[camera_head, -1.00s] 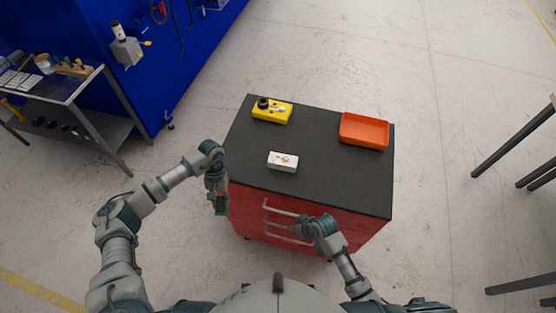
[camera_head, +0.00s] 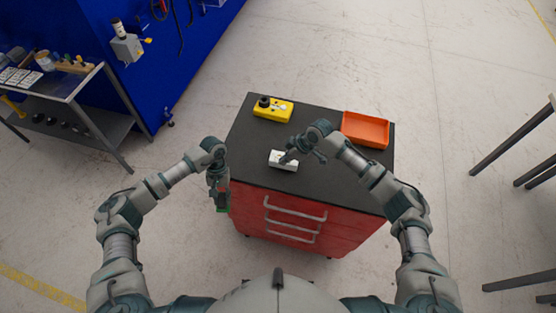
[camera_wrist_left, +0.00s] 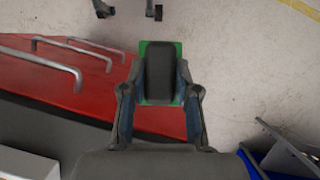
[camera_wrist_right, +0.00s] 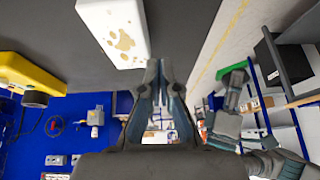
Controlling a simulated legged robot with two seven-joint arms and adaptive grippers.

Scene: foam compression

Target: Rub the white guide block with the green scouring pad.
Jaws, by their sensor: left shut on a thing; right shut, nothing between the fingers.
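The white guide block (camera_head: 276,160) lies on the dark top of the red cabinet. In the right wrist view the white block (camera_wrist_right: 112,25) shows brownish stains on its face. My right gripper (camera_head: 288,159) is shut and empty, with its tips at the block; I cannot tell if they touch. It also shows in the right wrist view (camera_wrist_right: 158,65). My left gripper (camera_head: 221,195) is shut on the green scouring pad (camera_head: 224,209), beside the cabinet's left side, below the top. In the left wrist view the green pad (camera_wrist_left: 179,48) shows around a dark grip between the fingers.
The cabinet top (camera_head: 330,180) also carries a yellow box with a black knob (camera_head: 275,110) at the back left and an orange tray (camera_head: 365,129) at the back right. Drawer handles (camera_head: 294,208) stick out in front. The front of the top is clear.

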